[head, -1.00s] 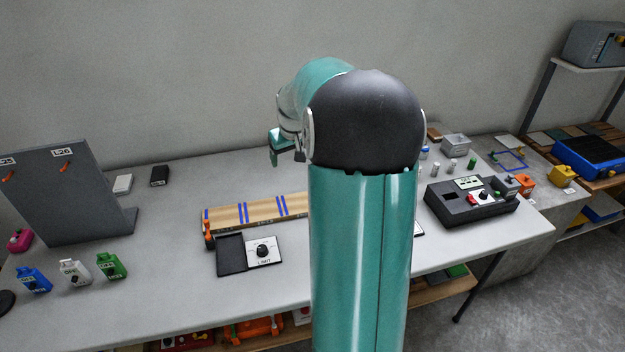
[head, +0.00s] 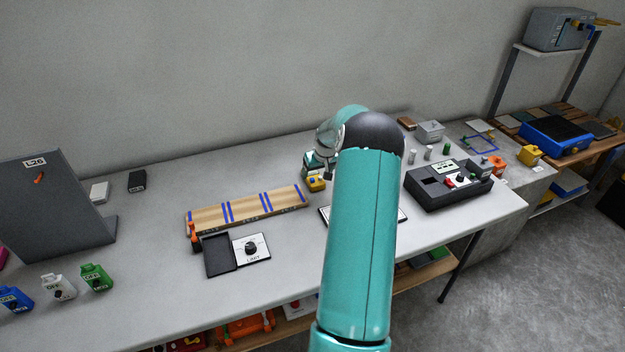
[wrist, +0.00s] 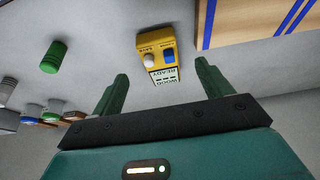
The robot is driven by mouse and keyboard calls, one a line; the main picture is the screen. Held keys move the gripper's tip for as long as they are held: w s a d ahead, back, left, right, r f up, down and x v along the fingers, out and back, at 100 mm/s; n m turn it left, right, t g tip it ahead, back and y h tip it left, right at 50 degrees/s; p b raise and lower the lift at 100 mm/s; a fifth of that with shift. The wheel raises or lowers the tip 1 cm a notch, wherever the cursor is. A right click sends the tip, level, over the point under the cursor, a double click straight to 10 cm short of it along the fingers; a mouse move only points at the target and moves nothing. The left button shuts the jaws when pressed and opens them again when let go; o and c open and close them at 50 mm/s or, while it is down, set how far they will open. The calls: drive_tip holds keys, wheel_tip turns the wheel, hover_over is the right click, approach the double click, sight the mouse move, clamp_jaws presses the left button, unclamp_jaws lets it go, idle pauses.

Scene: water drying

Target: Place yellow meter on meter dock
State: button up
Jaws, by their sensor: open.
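The yellow meter (head: 316,185) stands on the table just right of the wooden board, partly hidden by my gripper (head: 320,168) in the head view.
The wooden board (head: 243,211) with blue stripes lies left of the meter. A black tray with a LIMIT dial (head: 251,248) sits in front. A black console (head: 424,193) and small cylinders (head: 446,150) stand to the right. Bare table lies behind the board.

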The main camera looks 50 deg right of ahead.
sight(316, 180)
drive_tip(key=x, duration=0.5)
drive_tip(key=shift+w+d+f, duration=0.2)
drive_tip(key=shift+w+f, duration=0.05)
drive_tip(key=shift+f, duration=0.1)
drive_tip(key=c, duration=1.1)
drive_tip(key=shift+r, duration=0.1)
drive_tip(key=shift+c, duration=1.1)
